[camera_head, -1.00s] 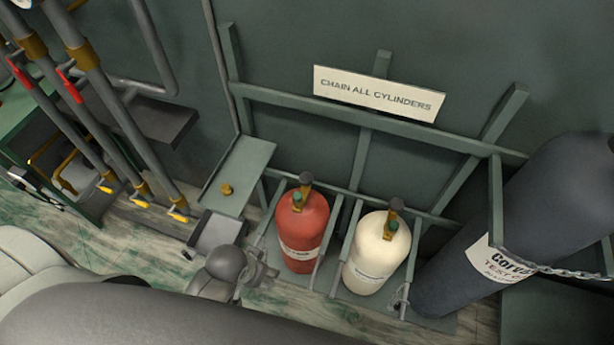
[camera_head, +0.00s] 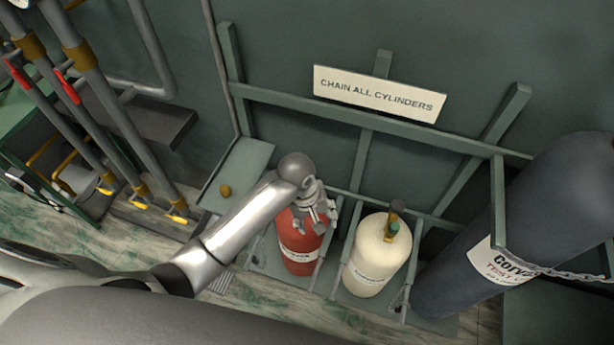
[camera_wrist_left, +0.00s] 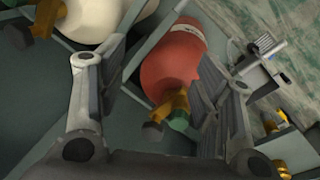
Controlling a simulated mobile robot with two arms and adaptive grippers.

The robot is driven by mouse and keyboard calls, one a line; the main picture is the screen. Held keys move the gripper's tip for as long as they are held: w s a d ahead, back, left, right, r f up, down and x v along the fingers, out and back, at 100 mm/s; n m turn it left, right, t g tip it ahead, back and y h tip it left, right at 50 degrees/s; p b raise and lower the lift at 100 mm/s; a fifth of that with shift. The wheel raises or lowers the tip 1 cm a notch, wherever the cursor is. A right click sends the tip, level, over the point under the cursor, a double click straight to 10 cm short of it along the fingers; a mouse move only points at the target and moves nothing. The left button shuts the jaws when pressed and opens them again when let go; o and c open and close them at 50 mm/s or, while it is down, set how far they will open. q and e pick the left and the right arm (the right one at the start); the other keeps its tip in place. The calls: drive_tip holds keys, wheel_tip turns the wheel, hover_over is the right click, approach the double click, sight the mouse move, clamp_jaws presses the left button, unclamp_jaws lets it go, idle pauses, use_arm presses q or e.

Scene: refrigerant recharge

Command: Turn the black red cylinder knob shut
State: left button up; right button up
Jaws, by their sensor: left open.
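The red cylinder (camera_head: 300,256) stands in the rack, its top partly covered by my left gripper (camera_head: 317,212) in the head view. Its black knob is hidden there. In the left wrist view the red cylinder (camera_wrist_left: 172,66) shows with its brass valve (camera_wrist_left: 170,104), a green part (camera_wrist_left: 180,122) and the black knob (camera_wrist_left: 153,131). My left gripper (camera_wrist_left: 150,75) is open, with one finger on each side of the valve in that picture. The knob appears nearer the palm than the fingertips, and I see no contact with it. My right gripper is not in view.
A cream cylinder (camera_head: 377,258) with its own valve stands just right of the red one. A large dark cylinder (camera_head: 560,210) leans further right behind a chain (camera_head: 570,273). Rack bars (camera_head: 362,165) and a shelf (camera_head: 240,170) are close by. Pipes stand at left.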

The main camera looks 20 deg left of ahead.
use_arm(q)
drive_tip(key=w+a+r+n+g+y, duration=0.1)
drive_tip(key=w+a+r+n, duration=0.1)
drive_tip(key=w+a+n, duration=0.35)
drive_tip(key=w+a+r+n+y, duration=0.1)
drive_tip(key=w+a+r+n, duration=0.15)
drive_tip(key=w, duration=0.65)
drive_tip(key=shift+n, duration=0.4)
drive_tip(key=f, duration=0.3)
drive_tip(key=f+b, duration=0.1)
drive_tip(key=f, duration=0.2)
drive_tip(key=d+f+b, duration=0.1)
drive_tip(key=f, duration=0.3)
drive_tip(key=shift+w, duration=0.15)
drive_tip(key=c, duration=1)
